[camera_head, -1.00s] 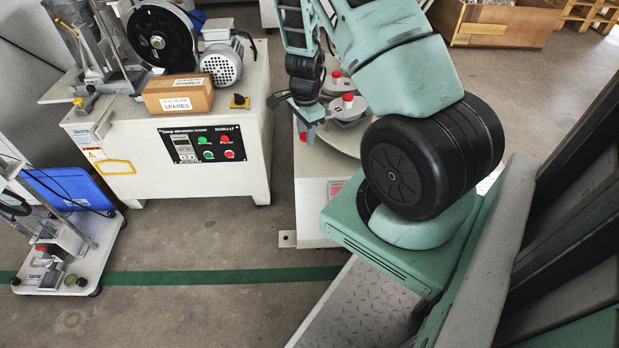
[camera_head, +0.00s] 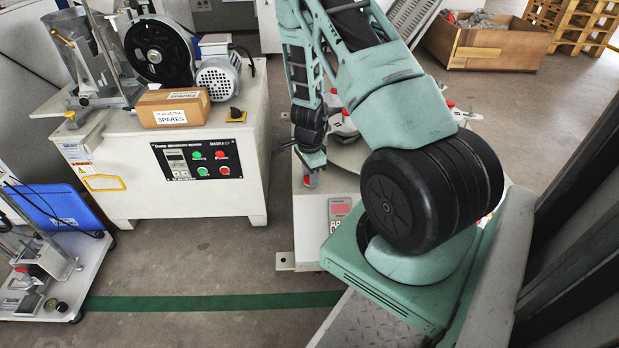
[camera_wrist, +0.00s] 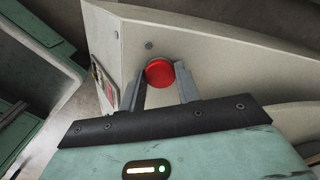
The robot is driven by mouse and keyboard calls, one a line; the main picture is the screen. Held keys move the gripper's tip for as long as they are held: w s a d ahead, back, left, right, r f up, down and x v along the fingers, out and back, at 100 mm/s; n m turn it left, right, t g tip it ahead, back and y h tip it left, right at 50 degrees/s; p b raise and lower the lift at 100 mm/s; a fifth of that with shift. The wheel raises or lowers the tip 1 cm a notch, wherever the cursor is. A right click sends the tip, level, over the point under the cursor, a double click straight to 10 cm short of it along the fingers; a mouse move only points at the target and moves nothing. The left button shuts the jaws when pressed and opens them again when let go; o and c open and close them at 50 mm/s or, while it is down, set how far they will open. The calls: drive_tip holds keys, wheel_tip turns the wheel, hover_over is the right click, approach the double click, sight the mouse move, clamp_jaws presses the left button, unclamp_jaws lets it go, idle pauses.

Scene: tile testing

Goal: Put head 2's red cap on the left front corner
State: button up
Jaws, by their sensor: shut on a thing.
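My gripper (camera_head: 311,178) is at the front left part of the low pale machine (camera_head: 312,230), pointing down. In the wrist view its two fingers (camera_wrist: 166,84) are closed on the sides of a round red cap (camera_wrist: 159,73). The cap also shows as a small red spot under the fingers in the head view (camera_head: 307,181). It is at the machine's pale top near a corner; I cannot tell whether it touches the surface. My arm hides much of the machine's round plate and heads.
Another red cap (camera_head: 333,91) shows behind my gripper. To the left stands a larger white machine with a control panel (camera_head: 198,158) and a cardboard SPARES box (camera_head: 173,107) on top. A wooden crate (camera_head: 485,46) stands at the back right.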

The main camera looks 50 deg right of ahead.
drive_tip(key=o, duration=0.9)
